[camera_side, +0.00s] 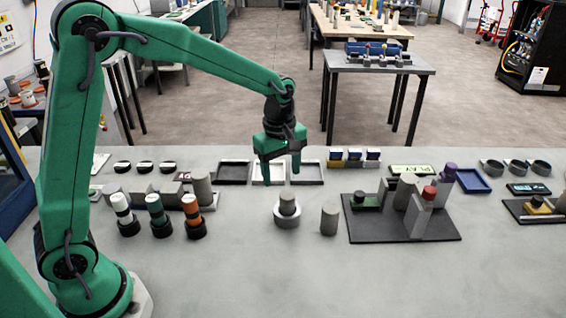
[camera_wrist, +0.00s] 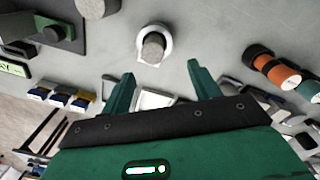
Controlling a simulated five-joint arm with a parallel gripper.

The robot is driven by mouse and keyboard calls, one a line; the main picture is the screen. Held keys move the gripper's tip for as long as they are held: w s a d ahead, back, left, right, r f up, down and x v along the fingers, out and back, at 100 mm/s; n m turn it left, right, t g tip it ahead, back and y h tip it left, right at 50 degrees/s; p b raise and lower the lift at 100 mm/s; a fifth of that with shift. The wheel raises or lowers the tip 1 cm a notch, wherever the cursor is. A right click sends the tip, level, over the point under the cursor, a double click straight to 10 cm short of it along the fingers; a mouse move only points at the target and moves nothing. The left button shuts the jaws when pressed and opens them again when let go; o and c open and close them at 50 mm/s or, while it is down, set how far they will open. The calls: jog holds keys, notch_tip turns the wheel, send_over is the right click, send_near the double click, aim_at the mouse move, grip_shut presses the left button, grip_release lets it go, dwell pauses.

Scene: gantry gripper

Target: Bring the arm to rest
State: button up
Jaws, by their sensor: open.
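My gripper (camera_side: 280,158) is open and empty above the back part of the grey table (camera_side: 275,262), over the row of trays. In the wrist view its two green fingers (camera_wrist: 160,85) are spread apart with nothing between the tips. A grey cylinder (camera_side: 287,203) stands in a light grey ring (camera_side: 287,219) in front of my gripper and apart from it. The ring also shows in the wrist view (camera_wrist: 141,45), beyond the fingertips.
Black and white trays (camera_side: 233,172) lie under and beside my gripper. A lone grey cylinder (camera_side: 329,219) stands right of the ring. A dark plate (camera_side: 405,228) with blocks and cylinders lies further right. Banded cylinders (camera_side: 157,215) stand at left. The table's front is clear.

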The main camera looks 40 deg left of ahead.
jog(key=s+a+r+m+t, duration=0.1)
jog(key=s+r+m, duration=0.2)
jog(key=s+m, duration=0.2)
jog(key=s+a+r+m+t, duration=0.2)
jog(key=s+r+m, duration=0.2)
jog(key=s, duration=0.5)
jog(key=s+a+r+m+t, duration=0.1)
jog(key=s+r+m+t, duration=0.1)
jog(key=s+m, duration=0.4)
jog(key=shift+s+a+r, duration=0.2)
jog(key=shift+s+r, duration=0.7)
jog(key=shift+s, duration=0.15)
